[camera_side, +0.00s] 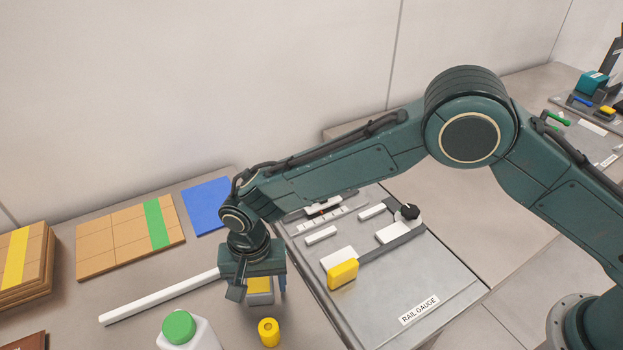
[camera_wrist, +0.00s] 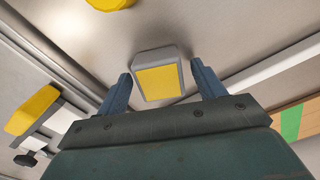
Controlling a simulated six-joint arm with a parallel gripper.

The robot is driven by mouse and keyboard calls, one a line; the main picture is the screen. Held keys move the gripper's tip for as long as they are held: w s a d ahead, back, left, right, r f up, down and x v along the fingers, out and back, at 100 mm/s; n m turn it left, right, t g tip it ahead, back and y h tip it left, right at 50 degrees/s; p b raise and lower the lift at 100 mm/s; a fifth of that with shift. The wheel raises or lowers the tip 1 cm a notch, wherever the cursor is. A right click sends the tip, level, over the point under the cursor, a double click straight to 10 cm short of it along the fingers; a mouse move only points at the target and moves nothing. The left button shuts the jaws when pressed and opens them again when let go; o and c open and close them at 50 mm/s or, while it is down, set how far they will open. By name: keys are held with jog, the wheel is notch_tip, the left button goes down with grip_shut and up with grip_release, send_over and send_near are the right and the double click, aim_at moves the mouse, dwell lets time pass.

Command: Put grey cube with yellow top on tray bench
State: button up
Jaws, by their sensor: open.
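The grey cube with yellow top (camera_side: 261,298) stands on the grey bench in the side view, below my gripper (camera_side: 260,286). In the wrist view the cube (camera_wrist: 158,75) shows its yellow top and grey sides between the two fingers of my gripper (camera_wrist: 161,72). The fingers are open, with a gap visible on both sides of the cube. In the side view the near finger and gripper body hide part of the cube. No surface is labelled as the tray bench, so I cannot tell which one it is.
A yellow cylinder (camera_side: 268,332) stands close in front of the cube. The rail gauge plate (camera_side: 455,310) is to the right. Cartons (camera_side: 110,245) and a blue sheet (camera_side: 207,205) are behind.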

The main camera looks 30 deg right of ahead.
aim_at(260, 282)
notch_tip(260, 282, up, 12)
dwell(0.6)
jog(key=shift+r, duration=0.1)
dwell(0.4)
jog(key=s+d+r+n+t+y, duration=0.1)
jog(key=s+d+r, duration=0.1)
jog(key=d+r, duration=0.85)
jog(key=s+d+r+n+t, duration=0.1)
jog(key=s+d+r, duration=0.1)
jog(key=d+r, duration=0.85)
jog(key=s+d+f+n+t, duration=0.1)
jog(key=s+d, duration=0.8)
jog(key=s, duration=0.1)
jog(key=s+d+f+n+t+h, duration=0.1)
jog(key=s+d+f+t, duration=0.1)
jog(key=s+d, duration=0.7)
jog(key=shift+s+n+t, duration=0.3)
jog(key=shift+s, duration=0.05)
